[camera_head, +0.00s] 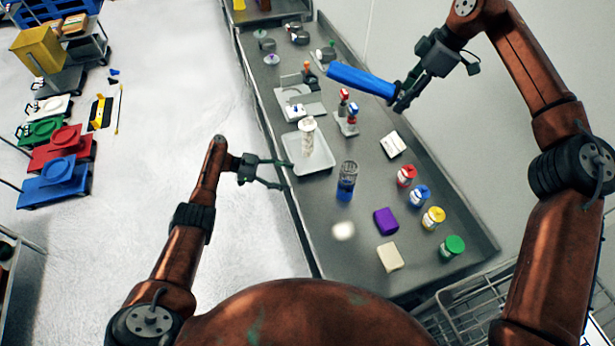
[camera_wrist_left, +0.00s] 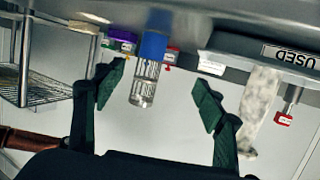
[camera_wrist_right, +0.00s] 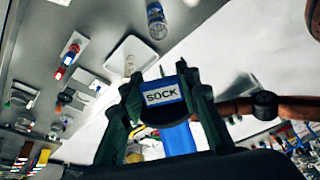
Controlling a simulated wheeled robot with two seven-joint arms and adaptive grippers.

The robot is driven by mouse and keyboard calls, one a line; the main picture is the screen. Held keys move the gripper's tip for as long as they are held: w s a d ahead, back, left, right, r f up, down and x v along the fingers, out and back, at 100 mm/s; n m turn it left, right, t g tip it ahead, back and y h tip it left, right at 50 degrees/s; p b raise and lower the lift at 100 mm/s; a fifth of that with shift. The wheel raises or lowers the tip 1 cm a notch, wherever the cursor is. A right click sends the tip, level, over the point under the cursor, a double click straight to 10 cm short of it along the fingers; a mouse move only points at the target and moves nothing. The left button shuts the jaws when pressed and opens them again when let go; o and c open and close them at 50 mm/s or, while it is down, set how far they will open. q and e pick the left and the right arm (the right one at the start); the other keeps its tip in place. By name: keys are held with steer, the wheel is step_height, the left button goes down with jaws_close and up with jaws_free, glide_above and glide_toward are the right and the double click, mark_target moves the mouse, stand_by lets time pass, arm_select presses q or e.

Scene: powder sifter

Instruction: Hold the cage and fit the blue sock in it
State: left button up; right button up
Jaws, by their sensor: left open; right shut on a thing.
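The cage (camera_head: 347,172) is a clear, barred cylinder standing upright on the counter with a blue base. In the left wrist view the cage (camera_wrist_left: 146,88) appears upside down, between the spread fingers in the picture. My left gripper (camera_head: 287,175) is open and empty, left of the cage and apart from it. My right gripper (camera_head: 403,92) is shut on the blue sock (camera_head: 361,82), a long blue tube held above the counter toward its back right.
A white tray (camera_head: 323,165), marked "USED" in the left wrist view, holds a dusty white cylinder (camera_head: 308,130) near my left gripper. Several coloured-lid jars (camera_head: 420,195) line the right side. A purple block (camera_head: 386,221) and a cream block (camera_head: 390,257) lie nearer me.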

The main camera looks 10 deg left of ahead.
mark_target(341, 179)
arm_select(q)
steer(key=d+h, duration=0.1)
steer(key=d, duration=0.5)
steer(key=d+r+h, duration=0.1)
steer(key=d, duration=0.6)
steer(key=d+r+h, duration=0.1)
steer(key=d, duration=0.6)
steer(key=shift+w+d+r, duration=0.1)
steer(key=shift+w+r, duration=0.1)
steer(key=shift+w, duration=0.15)
steer(key=shift+c, duration=0.4)
